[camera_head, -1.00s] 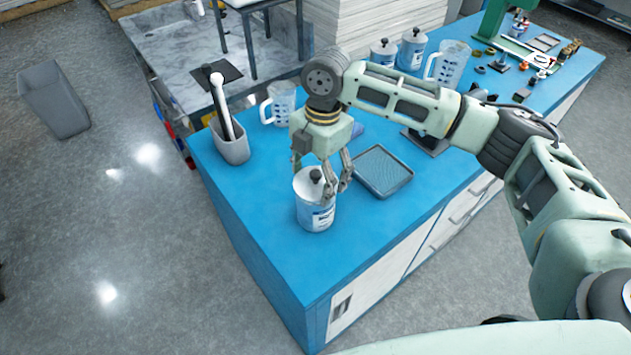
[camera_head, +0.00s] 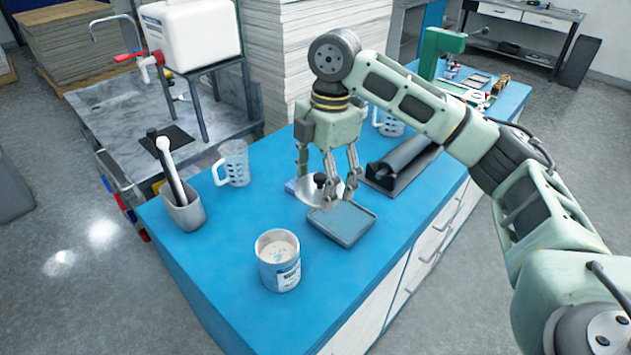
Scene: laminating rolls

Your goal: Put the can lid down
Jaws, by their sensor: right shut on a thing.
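The can lid (camera_head: 308,193) is a pale round disc with a dark knob, seen beside and partly behind the fingers of my right gripper (camera_head: 338,199). The gripper is shut on the lid, over the back left part of the grey tray (camera_head: 343,224). The fingers hide part of the lid, and I cannot tell whether it touches the tray or the table. The can (camera_head: 280,274) stands open and upright on the blue table (camera_head: 220,265), with pale contents showing. My left gripper is not in view.
A clear measuring jug (camera_head: 234,164) and a grey holder (camera_head: 184,211) with long-handled tools stand to the left. A dark roller-like tool (camera_head: 404,158) lies behind the tray at right. The tabletop between holder and can is clear.

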